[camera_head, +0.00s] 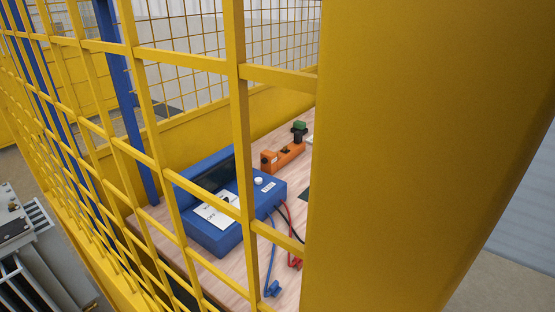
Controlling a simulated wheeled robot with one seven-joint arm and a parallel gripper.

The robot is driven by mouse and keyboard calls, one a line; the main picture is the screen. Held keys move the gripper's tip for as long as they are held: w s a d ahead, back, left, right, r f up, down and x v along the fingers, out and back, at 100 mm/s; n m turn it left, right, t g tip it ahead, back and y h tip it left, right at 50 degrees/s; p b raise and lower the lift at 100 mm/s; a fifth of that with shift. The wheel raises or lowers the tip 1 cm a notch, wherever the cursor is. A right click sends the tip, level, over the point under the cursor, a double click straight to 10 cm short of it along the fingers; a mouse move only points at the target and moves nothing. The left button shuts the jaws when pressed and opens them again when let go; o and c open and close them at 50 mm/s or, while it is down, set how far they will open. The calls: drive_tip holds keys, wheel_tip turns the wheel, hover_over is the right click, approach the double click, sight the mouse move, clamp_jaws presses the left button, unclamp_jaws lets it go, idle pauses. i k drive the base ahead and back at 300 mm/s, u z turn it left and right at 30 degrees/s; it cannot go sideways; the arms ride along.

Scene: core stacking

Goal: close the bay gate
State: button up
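A yellow bar lattice (242,130) fills the left and middle of the head view, very close to the camera. A broad flat yellow panel or post (410,150) joins its right side and hides what is behind it. I cannot tell which of these belongs to the bay gate, or whether the gate stands open or shut. No handle or latch shows. My gripper is not in view.
Behind the bars, a wooden bench (180,245) carries a blue instrument box (215,236) with red, black and blue leads. An orange tool (283,157) lies farther back. Grey equipment (25,240) stands at the left. Bare floor (505,285) shows at the lower right.

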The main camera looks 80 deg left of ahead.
sight(431, 116)
drive_tip(key=i, duration=2.2)
drive_tip(key=u, duration=4.9)
drive_tip(key=i, duration=0.5)
